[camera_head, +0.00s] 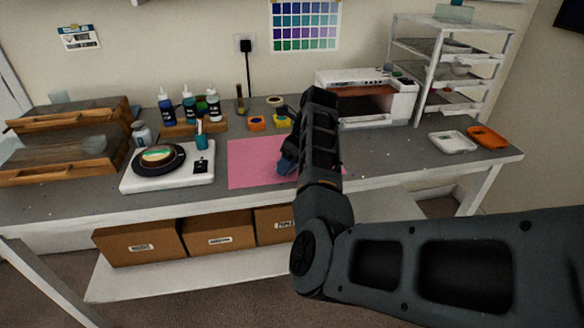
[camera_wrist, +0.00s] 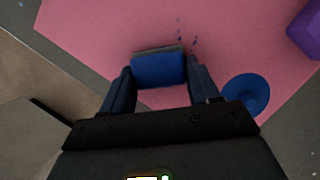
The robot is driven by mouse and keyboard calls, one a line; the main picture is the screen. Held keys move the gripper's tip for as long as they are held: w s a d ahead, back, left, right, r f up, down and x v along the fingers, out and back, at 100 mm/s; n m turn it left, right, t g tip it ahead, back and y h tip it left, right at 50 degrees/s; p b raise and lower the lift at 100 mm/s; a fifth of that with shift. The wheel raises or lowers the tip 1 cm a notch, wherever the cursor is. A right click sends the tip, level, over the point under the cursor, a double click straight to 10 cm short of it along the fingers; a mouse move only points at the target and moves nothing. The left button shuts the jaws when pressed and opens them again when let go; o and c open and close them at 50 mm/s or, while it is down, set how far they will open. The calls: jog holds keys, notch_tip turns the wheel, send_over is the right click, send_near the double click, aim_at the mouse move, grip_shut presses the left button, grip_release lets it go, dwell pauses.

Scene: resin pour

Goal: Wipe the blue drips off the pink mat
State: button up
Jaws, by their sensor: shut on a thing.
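The pink mat (camera_head: 250,165) lies on the grey bench, partly hidden by my arm in the head view. It fills much of the wrist view (camera_wrist: 90,25). My gripper (camera_wrist: 160,78) is shut on a blue block with a grey edge (camera_wrist: 158,70), which looks like a sponge, over the mat. I cannot tell whether the block touches the mat. Several small dark blue drips (camera_wrist: 181,38) show on the mat just beyond the block, slightly right of it. They cannot be made out in the head view.
A round blue object (camera_wrist: 247,92) sits close by my right finger. A purple object (camera_wrist: 306,30) is at the wrist view's upper right. A white board with a turntable (camera_head: 165,172) is left of the mat; bottles (camera_head: 189,106) and an orange mould (camera_head: 257,123) stand behind.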

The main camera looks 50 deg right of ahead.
jog(key=shift+w+d+b, duration=0.65)
jog(key=shift+w+d, duration=0.1)
jog(key=shift+w, duration=0.3)
jog(key=shift+w+d+b, duration=0.6)
jog(key=shift+w+d, duration=0.1)
jog(key=shift+w, duration=0.35)
jog(key=shift+f, duration=0.1)
jog(key=shift+a+p, duration=0.1)
jog(key=shift+p, duration=0.25)
jog(key=s+a+p, duration=0.1)
jog(key=p, duration=0.1)
jog(key=shift+s+p, duration=0.4)
jog(key=shift+s+a, duration=0.25)
jog(key=shift+s, duration=0.05)
jog(key=shift+s+a+f, duration=0.1)
jog(key=shift+s+a, duration=0.35)
jog(key=shift+s, duration=0.25)
jog(key=shift+s+a+f, duration=0.1)
jog(key=shift+s+a, duration=0.35)
jog(key=shift+s, duration=0.25)
jog(key=shift+s+a+f, duration=0.1)
jog(key=shift+s+a, duration=0.35)
jog(key=shift+s, duration=0.25)
jog(key=shift+w+r, duration=0.1)
jog(key=shift+r, duration=3.05)
jog(key=shift+r, duration=0.1)
